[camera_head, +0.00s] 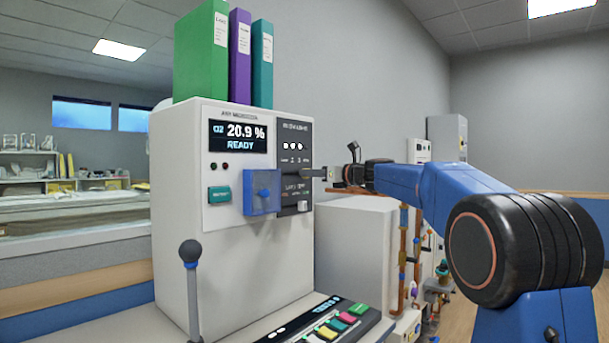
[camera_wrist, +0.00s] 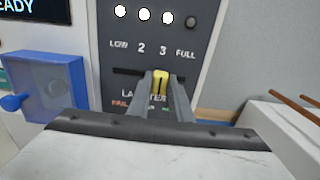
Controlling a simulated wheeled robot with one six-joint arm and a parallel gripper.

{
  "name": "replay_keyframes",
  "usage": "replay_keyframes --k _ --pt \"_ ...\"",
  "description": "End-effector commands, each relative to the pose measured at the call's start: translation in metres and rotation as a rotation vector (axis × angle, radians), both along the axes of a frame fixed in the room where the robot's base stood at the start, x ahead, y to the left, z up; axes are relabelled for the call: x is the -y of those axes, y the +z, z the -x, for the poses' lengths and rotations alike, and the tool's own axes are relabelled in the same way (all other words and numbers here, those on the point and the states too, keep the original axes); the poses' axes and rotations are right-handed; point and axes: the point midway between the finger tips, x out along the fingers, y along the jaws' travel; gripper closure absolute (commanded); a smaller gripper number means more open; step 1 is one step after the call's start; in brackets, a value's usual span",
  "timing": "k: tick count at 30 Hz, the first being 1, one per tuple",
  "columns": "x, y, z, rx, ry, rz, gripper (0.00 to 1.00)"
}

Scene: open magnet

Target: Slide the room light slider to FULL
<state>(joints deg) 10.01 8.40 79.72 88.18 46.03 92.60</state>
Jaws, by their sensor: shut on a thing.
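The room light slider panel (camera_wrist: 143,42) is dark and marked LOW, 2, 3 and FULL from left to right. Above the marks three lamps are lit white, and the lamp over FULL (camera_wrist: 190,22) is dark. The horizontal slot (camera_wrist: 127,72) runs below the marks. My gripper (camera_wrist: 160,84) is shut on the yellow slider knob (camera_wrist: 160,78), which stands about under the 3. The fingers hide part of the slot and the lettering below it. In the head view my gripper (camera_head: 327,173) reaches the panel from the right.
A blue clear cover (camera_wrist: 46,82) with a knob stands out just left of the panel; it also shows in the head view (camera_head: 261,192). A grey-knobbed lever (camera_head: 191,270) and coloured buttons (camera_head: 338,324) are lower down. Right of the panel's edge is a grey wall (camera_wrist: 262,50).

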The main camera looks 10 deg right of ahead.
Motion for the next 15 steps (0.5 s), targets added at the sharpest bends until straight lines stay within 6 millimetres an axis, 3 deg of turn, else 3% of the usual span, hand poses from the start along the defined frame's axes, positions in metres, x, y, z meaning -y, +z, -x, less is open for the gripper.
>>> replay_keyframes --k 6,15 --pt "0.027 -0.001 -0.02 -0.001 -0.001 -0.001 1.0" --pt "0.032 0.001 -0.023 0.001 -0.003 -0.002 1.0"
